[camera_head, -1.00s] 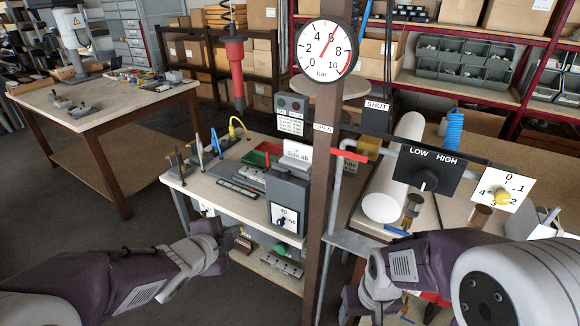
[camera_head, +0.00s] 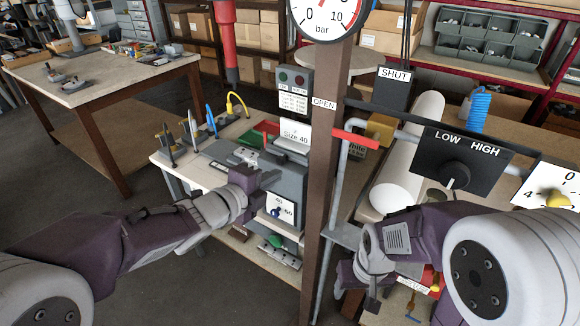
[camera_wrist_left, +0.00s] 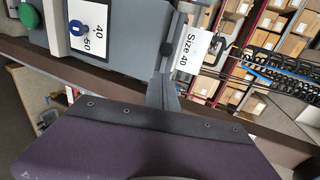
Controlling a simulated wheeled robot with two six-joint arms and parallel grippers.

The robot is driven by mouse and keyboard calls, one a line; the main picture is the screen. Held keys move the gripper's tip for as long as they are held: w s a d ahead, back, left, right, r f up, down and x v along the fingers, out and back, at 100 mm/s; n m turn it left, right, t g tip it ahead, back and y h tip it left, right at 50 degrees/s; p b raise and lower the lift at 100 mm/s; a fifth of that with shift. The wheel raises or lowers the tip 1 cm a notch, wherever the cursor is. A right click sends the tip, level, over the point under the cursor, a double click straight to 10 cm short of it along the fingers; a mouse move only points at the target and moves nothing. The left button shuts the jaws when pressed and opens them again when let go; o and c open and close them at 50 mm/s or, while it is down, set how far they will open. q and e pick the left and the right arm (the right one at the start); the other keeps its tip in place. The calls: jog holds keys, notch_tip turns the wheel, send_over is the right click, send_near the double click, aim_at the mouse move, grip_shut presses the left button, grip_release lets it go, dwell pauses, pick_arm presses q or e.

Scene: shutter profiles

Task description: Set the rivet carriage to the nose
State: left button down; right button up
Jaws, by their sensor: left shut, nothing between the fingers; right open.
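A grey bench machine (camera_head: 290,178) with a "Size 40" card (camera_head: 295,134) on top stands at the right end of the work table. Its front has a white dial plate with a blue knob (camera_head: 276,212). In the left wrist view the card (camera_wrist_left: 188,52) and the blue knob (camera_wrist_left: 78,28) also show. My left gripper (camera_head: 268,179) is shut and empty, in front of the machine's upper left side; contact cannot be told. My left arm hides part of the bench. I cannot clearly pick out the rivet carriage or nose. My right gripper (camera_head: 358,296) is open, low at the right.
A brown post (camera_head: 325,160) with a pressure gauge stands right of the machine. A red-handled lever (camera_head: 355,138) and a LOW/HIGH switch box (camera_head: 460,165) are right of it. Upright tools (camera_head: 190,135) stand at the table's left. A red tool (camera_head: 228,45) hangs above.

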aim_at(297, 160)
pick_arm(q)
jog(key=x, duration=0.4)
jog(key=r+x, duration=0.1)
jog(key=x, duration=0.1)
jog(key=shift+w+d+f, duration=0.1)
jog(key=shift+w+d, duration=0.5)
jog(key=shift+w, duration=0.15)
